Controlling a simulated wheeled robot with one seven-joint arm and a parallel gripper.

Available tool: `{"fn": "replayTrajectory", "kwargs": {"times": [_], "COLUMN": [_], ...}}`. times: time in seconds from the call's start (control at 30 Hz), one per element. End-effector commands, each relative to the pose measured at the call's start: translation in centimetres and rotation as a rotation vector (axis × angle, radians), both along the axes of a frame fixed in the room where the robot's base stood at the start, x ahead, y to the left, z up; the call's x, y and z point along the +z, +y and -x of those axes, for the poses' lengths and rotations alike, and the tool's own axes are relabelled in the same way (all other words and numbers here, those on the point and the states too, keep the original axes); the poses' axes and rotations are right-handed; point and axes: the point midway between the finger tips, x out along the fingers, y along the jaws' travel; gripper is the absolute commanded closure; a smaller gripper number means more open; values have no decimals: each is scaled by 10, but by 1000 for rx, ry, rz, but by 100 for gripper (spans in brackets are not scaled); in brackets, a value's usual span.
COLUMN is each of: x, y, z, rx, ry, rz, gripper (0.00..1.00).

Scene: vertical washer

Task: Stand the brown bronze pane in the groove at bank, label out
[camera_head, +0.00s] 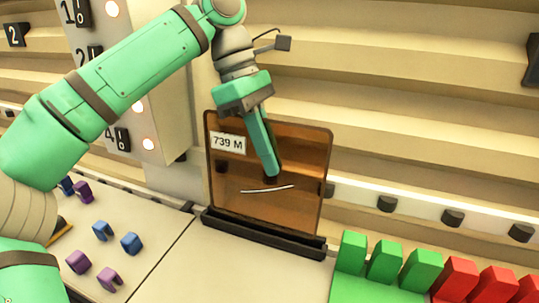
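The brown bronze pane (296,158) stands nearly upright, a see-through sheet with rounded top corners. Its white label (228,143) reads "739 M" and faces the camera. Its lower edge meets a long black grooved base (262,233) on the pale counter; how deep it sits in the groove is hidden. My gripper (273,176) points down in front of the pane in this view, its fingers overlapping the pane's middle. The fingers line up as one bar, so their gap cannot be told, nor whether they touch the pane. A pale curved line (268,189) shows just below the fingertips.
Small blue and purple clips (103,231) lie on the counter at left. Green blocks (385,262) and red blocks (497,284) stand in a row at lower right. A rail with dark knobs (453,217) runs behind. A numbered panel (120,90) with lights stands at upper left.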

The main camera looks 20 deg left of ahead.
Motion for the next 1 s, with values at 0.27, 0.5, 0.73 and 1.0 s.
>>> {"fn": "replayTrajectory", "kwargs": {"times": [0.27, 0.5, 0.73, 1.0], "x": [0, -2, -4, -6], "y": [0, 0, 0, 0], "z": [0, 0, 1, 1], "rx": [0, 0, 0, 0], "ry": [-1, -1, -1, -1], "rz": [1, 1, 1, 0], "gripper": [100, 100, 100, 100]}}
